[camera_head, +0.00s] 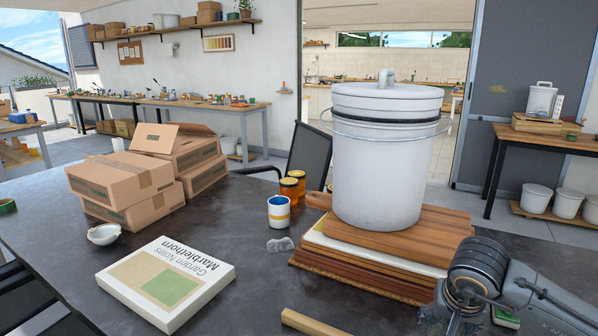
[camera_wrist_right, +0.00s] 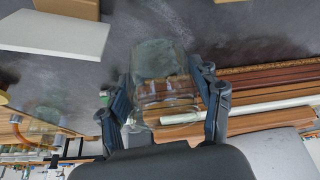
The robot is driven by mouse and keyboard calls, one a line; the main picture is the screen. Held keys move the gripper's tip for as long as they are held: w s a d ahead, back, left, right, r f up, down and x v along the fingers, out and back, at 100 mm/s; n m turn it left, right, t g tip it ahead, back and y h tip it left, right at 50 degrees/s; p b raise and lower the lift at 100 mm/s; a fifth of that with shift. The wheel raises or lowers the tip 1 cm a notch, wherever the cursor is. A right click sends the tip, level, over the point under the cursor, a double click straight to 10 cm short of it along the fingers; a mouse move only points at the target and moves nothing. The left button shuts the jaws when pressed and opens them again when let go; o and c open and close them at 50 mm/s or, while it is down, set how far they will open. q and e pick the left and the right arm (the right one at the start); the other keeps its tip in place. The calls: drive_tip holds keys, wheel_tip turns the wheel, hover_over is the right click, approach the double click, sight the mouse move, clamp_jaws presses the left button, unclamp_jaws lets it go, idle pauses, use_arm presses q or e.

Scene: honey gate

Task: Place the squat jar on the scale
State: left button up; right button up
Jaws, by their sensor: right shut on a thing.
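My right gripper (camera_head: 453,316) is at the lower right of the head view, in front of the stacked boards. The right wrist view shows its two fingers (camera_wrist_right: 165,95) on either side of a clear glass jar (camera_wrist_right: 158,62). The gripper is shut on this jar, and boards show through the glass. The jar looks squat, but its full outline is hard to make out. I cannot make it out in the head view. I cannot identify a scale in either view. My left gripper is not in view.
A white lidded bucket (camera_head: 379,160) stands on stacked boards (camera_head: 345,262).

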drive_tip(key=s+a+f+n, duration=0.1)
drive_tip(key=s+a, duration=0.1)
drive_tip(key=s+a+f+n+y+b, duration=0.1)
drive_tip(key=s+a+f, duration=0.1)
drive_tip(key=a, duration=0.1)
drive_tip(key=s+a+f+n+b, duration=0.1)
drive_tip(key=s+a+f, duration=0.1)
drive_tip(key=a, duration=0.1)
drive_tip(key=shift+s+a+n+y, duration=0.2)
drive_tip(key=shift+s+n+y, duration=0.1)
drive_tip(key=shift+y, duration=0.1)
drive_tip(key=shift+s+a+r, duration=0.25)
drive_tip(key=shift+a+r, duration=0.05)
drive_tip(key=shift+r, duration=0.15)
use_arm(q)
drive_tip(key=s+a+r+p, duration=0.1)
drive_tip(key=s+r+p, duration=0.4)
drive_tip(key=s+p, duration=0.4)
drive_tip(key=p, duration=0.4)
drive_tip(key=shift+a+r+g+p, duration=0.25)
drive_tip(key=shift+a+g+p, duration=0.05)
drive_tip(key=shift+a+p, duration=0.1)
use_arm(e)
wheel_tip(320, 180, up, 13)
drive_tip(key=shift+r, duration=0.15)
drive_tip(key=shift+d, duration=0.1)
